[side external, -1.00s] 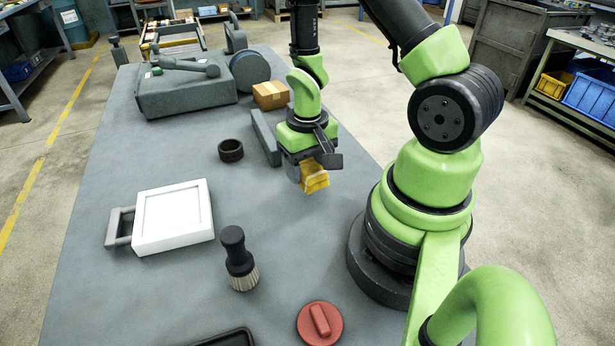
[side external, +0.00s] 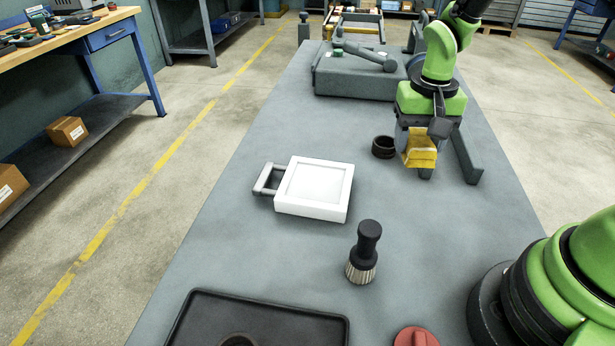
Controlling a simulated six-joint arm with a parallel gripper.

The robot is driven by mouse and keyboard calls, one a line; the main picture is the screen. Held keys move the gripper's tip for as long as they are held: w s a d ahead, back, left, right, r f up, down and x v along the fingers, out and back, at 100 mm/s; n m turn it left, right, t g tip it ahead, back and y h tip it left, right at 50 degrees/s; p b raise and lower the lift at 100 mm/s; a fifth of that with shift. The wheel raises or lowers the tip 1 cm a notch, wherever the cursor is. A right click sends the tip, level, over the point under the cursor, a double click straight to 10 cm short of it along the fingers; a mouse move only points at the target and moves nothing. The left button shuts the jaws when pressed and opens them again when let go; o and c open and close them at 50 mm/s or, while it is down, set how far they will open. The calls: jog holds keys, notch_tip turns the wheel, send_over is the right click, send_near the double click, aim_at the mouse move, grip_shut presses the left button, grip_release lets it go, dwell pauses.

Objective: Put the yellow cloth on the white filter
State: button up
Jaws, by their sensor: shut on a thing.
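The yellow cloth (side external: 420,150) is held between the jaws of my gripper (side external: 420,160), above the table near its right side. The gripper is shut on it, and the cloth bulges out toward the camera. The white filter (side external: 316,186) is a flat square frame with a grey handle on its left, lying on the table. Nothing lies on its top. My gripper is to the right of the filter and a little farther back, apart from it.
A dark ring (side external: 384,147) stands just left of my gripper. A brush (side external: 364,252) stands upright in front of the filter. A black tray (side external: 340,322) and a red knob (side external: 415,337) are at the front. A grey bar (side external: 466,158) lies at right. Table between filter and gripper is mostly clear.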

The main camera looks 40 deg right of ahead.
jog(key=w+a, duration=0.5)
notch_tip(320, 180, up, 3)
jog(key=m, duration=0.2)
send_over(319, 181)
notch_tip(319, 181, down, 10)
jog(key=shift+r, duration=0.1)
jog(key=shift+f, duration=0.2)
jog(key=o, duration=0.9)
jog(key=shift+r, duration=0.1)
